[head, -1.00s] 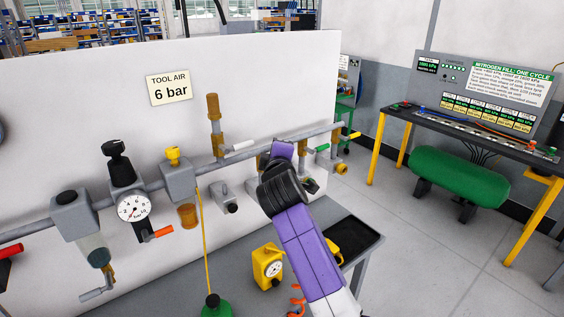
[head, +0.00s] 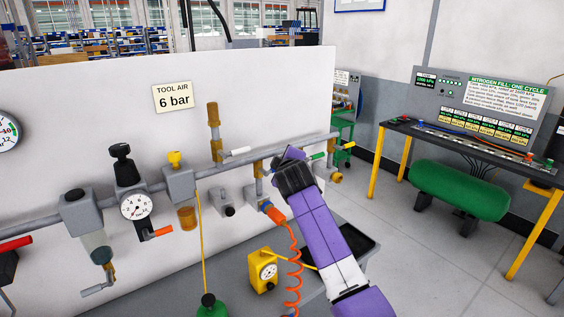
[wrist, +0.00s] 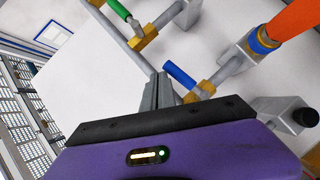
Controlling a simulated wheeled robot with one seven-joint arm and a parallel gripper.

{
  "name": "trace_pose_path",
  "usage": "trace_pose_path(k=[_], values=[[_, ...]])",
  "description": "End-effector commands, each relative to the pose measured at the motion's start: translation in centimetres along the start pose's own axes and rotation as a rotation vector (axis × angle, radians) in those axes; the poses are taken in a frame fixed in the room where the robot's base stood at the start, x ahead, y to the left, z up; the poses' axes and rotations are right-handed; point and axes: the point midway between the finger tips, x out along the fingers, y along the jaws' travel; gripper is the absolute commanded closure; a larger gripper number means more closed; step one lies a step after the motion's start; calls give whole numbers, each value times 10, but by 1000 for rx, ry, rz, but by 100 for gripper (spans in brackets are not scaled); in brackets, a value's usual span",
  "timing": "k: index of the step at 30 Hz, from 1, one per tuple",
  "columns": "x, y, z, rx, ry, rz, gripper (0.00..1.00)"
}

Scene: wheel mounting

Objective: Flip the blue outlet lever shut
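The blue outlet lever (wrist: 180,76) shows in the wrist view, sticking out at a slant from a brass valve (wrist: 206,88) on a grey pipe. My gripper (wrist: 163,80) has its grey fingers together, beside the lever's free end; I cannot tell whether they touch it. No object shows between the fingers. In the head view my gripper (head: 291,155) is at the wall pipe, and the blue lever is hidden behind it.
A green lever (wrist: 117,9) sits on the neighbouring valve. An orange coupling (head: 273,214) with a coiled hose (head: 293,265) hangs close by my arm. A yellow gauge box (head: 263,270) and a dark tray (head: 355,240) are below. A white lever (head: 240,151) is left.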

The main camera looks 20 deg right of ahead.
Motion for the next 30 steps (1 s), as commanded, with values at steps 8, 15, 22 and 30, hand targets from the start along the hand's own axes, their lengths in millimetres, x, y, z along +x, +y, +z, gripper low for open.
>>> trace_pose_path(k=[8,15,22,30], values=[[3,-3,6,0,-2,-1,100],[4,-4,7,0,-2,-1,100],[4,-4,7,0,-2,-1,100],[1,3,2,0,-1,0,100]])
